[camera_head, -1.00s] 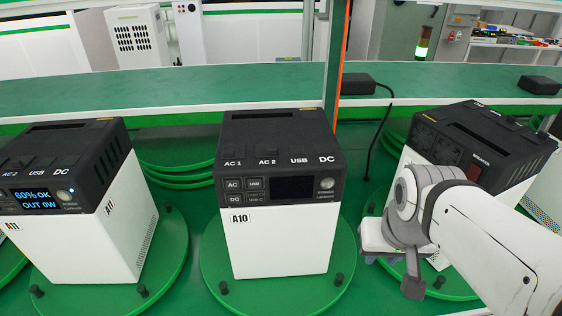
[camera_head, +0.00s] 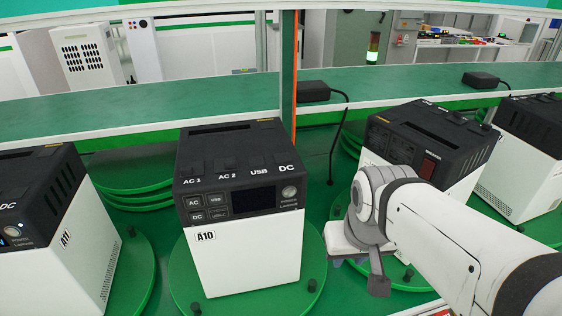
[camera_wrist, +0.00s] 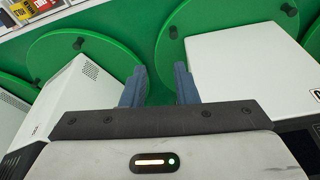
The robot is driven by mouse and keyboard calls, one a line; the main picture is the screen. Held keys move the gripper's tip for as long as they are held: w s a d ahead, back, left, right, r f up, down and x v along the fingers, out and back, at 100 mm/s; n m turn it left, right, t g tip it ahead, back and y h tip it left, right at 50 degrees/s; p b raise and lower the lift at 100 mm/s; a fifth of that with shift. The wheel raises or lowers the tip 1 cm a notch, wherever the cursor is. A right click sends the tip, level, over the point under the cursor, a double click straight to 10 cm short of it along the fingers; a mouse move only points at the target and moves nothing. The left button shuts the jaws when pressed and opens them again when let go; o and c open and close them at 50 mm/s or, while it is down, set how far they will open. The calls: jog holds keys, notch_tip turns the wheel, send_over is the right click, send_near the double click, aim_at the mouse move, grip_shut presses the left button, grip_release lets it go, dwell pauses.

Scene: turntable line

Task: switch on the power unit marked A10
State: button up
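The power unit A10 (camera_head: 246,250) is a white box with a black top, upright on a green round turntable (camera_head: 183,276) in the middle of the head view. Its dark screen (camera_head: 253,200) is blank, and a round power button (camera_head: 289,192) sits right of the screen. My gripper (camera_head: 362,277) is to the right of A10, apart from it, in front of the unit on the right. In the wrist view my two blue-grey fingers (camera_wrist: 160,87) are spread apart with only green surface between them. A white unit (camera_wrist: 252,65), probably A10, shows at the right there.
The unit A11 (camera_head: 75,250) stands on a turntable at the left with its screen lit. Another unit (camera_head: 430,150) with a red breaker switch stands behind my arm. A green shelf (camera_head: 200,98) with black adapters (camera_head: 313,91) and an orange-edged post (camera_head: 289,75) runs behind.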

jog(key=shift+c, duration=0.6)
grip_shut()
dwell(1.2)
